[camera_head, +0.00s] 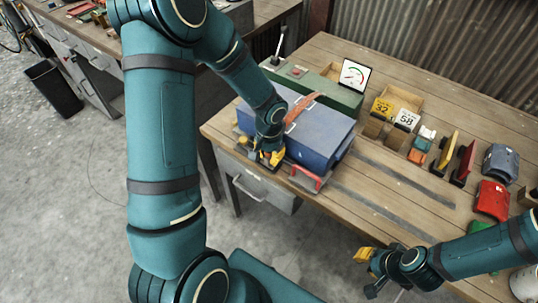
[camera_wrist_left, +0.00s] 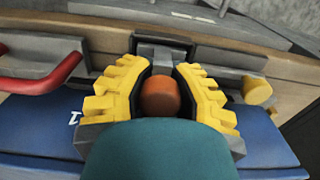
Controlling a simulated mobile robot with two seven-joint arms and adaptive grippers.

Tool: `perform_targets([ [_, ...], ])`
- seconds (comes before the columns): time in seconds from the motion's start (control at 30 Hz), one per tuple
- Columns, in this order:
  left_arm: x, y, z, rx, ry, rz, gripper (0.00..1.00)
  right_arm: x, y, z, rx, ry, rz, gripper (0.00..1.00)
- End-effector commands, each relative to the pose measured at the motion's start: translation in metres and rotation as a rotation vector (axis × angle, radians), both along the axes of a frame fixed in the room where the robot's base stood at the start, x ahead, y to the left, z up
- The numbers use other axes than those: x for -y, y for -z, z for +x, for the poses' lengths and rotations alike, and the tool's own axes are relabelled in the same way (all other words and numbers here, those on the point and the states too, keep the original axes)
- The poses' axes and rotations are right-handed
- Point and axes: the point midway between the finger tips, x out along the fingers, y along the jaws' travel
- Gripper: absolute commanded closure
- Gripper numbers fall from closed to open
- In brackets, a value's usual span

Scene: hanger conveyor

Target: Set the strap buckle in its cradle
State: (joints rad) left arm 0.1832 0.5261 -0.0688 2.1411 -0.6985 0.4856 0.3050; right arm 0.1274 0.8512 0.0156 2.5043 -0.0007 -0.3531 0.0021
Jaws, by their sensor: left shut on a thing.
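An orange strap (camera_head: 301,109) runs over the top of a blue case (camera_head: 319,131) on the workbench. My left gripper (camera_head: 270,157) is at the front of the case, near its left end. In the left wrist view its yellow fingers (camera_wrist_left: 161,95) are shut on a rounded orange-brown piece (camera_wrist_left: 161,98), apparently the strap's buckle end. A grey bracket (camera_wrist_left: 160,52), which may be the cradle, is just beyond the fingertips. I cannot tell whether the piece touches it. My right gripper (camera_head: 368,272) is open and empty off the bench's front edge.
A red handle (camera_head: 307,178) stands beside the case's front. A green box (camera_head: 340,95) with a dial is behind it. Number cards (camera_head: 406,118), upright boards (camera_head: 466,160) and red and blue pouches (camera_head: 491,198) stand to the right. The bench between is mostly clear.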

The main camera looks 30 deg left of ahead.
Motion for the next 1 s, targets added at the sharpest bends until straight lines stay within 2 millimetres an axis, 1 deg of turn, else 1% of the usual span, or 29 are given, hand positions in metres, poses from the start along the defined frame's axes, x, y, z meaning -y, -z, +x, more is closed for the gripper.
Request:
perform_targets([
  [0.03, 0.001, 0.005, -0.005, -0.015, 0.001, -0.001, 1.0, 0.0, 0.001, 0.0, 0.0, 0.0, 0.0, 0.75],
  [0.17, 0.001, 0.006, -0.006, -0.019, 0.001, -0.002, 1.0, 0.0, 0.001, 0.0, 0.0, 0.0, 0.0, 0.75],
  [0.2, 0.001, 0.006, -0.006, -0.02, 0.001, -0.001, 0.75, 0.0, 0.001, 0.0, 0.0, 0.0, 0.0, 0.75],
  [0.27, 0.001, 0.007, -0.006, -0.021, 0.001, -0.001, 0.54, 0.0, 0.001, 0.0, 0.0, 0.0, 0.0, 0.75],
  [0.3, 0.001, 0.007, -0.007, -0.022, 0.001, -0.001, 0.48, 0.0, 0.001, 0.0, 0.0, 0.0, 0.0, 0.75],
  [0.57, 0.0, 0.008, -0.008, -0.025, 0.0, -0.001, 0.48, 0.0, 0.001, 0.0, 0.0, 0.0, 0.0, 0.75],
  [0.67, 0.0, 0.004, -0.008, -0.024, 0.0, 0.0, 0.48, 0.0, 0.001, 0.0, 0.0, 0.0, 0.0, 0.75],
  [0.77, 0.0, -0.006, -0.007, -0.021, -0.001, 0.0, 0.48, 0.0, 0.001, 0.0, 0.0, 0.0, 0.0, 0.75],
  [0.87, 0.0, -0.025, -0.006, -0.014, -0.002, 0.0, 0.48, 0.0, 0.001, 0.0, 0.0, 0.0, 0.0, 0.75],
  [1.0, 0.0, -0.057, -0.004, -0.005, -0.002, 0.001, 0.48, 0.0, 0.001, 0.0, 0.0, 0.0, 0.0, 0.75],
])
